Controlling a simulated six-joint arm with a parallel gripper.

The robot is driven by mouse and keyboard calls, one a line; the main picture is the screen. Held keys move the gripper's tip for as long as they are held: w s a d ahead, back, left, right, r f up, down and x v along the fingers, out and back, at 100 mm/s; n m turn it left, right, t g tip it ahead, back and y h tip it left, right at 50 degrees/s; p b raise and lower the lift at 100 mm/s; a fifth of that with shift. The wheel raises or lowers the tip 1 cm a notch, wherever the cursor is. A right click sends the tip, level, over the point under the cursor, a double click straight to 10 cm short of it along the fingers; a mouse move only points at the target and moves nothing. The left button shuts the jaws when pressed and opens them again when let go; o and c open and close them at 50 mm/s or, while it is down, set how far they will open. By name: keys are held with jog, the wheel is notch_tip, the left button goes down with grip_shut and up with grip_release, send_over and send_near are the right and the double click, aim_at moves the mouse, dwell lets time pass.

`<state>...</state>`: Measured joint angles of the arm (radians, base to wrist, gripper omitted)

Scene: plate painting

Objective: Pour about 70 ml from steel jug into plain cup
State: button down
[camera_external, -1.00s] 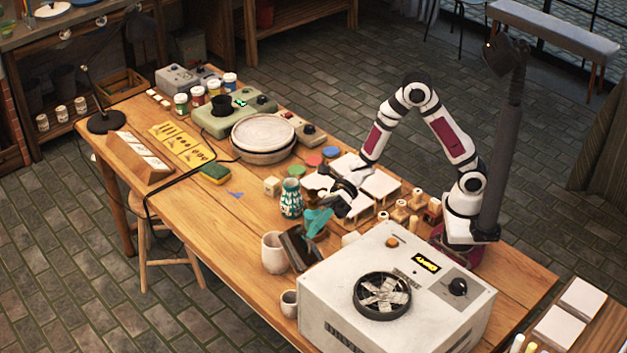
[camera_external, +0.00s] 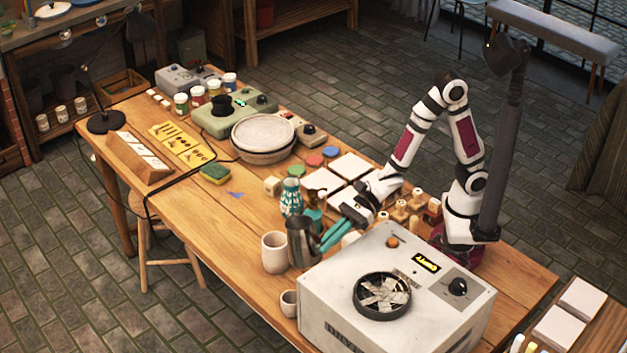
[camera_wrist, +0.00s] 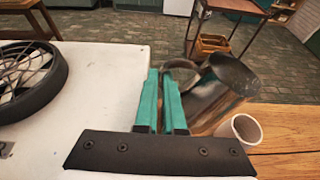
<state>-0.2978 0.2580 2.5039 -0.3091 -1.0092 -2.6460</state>
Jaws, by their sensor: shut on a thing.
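The steel jug (camera_external: 301,246) is held above the table and stands close to upright in the external view. My gripper (camera_external: 328,237), with teal fingers, is shut on the jug's handle on its right side. In the wrist view, the gripper (camera_wrist: 161,82) points at the handle, and the jug (camera_wrist: 224,88) leans right in the picture. A plain pale cup (camera_external: 274,254) stands upright just left of the jug; it also shows in the wrist view (camera_wrist: 240,131). No stream is visible between them. The liquid levels in jug and cup cannot be made out.
A large white kiln-like box (camera_external: 335,300) stands right in front of the jug. A smaller pale cup (camera_external: 288,304) stands by its left side. A teal patterned vase (camera_external: 291,197) is behind the jug. White tiles (camera_external: 350,166) lie further back. The table left of the cup is clear.

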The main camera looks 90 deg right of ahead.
jog(key=shift+s+a+r+n+t+h+p, duration=0.3)
jog(key=shift+a+r+n+t+h+p, duration=0.1)
jog(key=shift+a+r+n, duration=0.35)
jog(key=shift+d+f, duration=0.1)
jog(key=shift+d, duration=0.05)
dwell(0.3)
